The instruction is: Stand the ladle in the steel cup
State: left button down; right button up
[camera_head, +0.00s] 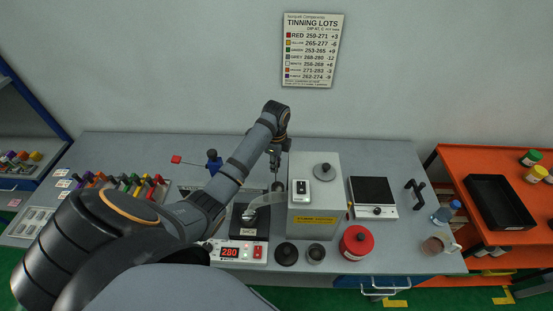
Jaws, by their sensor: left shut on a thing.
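My left gripper (276,165) points down over the back of the bench, left of the grey box. It is shut on what appears to be the ladle (277,186), a small dark piece below the fingers; the arm and fingers hide most of it. The steel cup (316,254) appears to be the small dark grey round cup at the bench front, in front of the grey box. The gripper is well behind the cup and to its left, apart from it. My right gripper is not in view.
The heated pot unit (229,252) reads 280. A dark lid-like piece (287,254) lies left of the cup, and a red canister (356,242) stands right of it. A black-topped scale (372,192) is farther right.

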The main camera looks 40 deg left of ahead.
pick_arm(q)
jog(key=shift+f, duration=0.75)
jog(key=shift+w+f, duration=0.1)
jog(key=shift+f, duration=0.45)
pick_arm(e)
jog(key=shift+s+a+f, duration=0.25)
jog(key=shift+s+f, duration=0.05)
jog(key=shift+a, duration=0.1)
pick_arm(q)
jog(key=c, duration=1.2)
grip_release()
jog(key=shift+r, duration=0.4)
notch_tip(320, 180, up, 7)
jog(key=shift+f, duration=0.1)
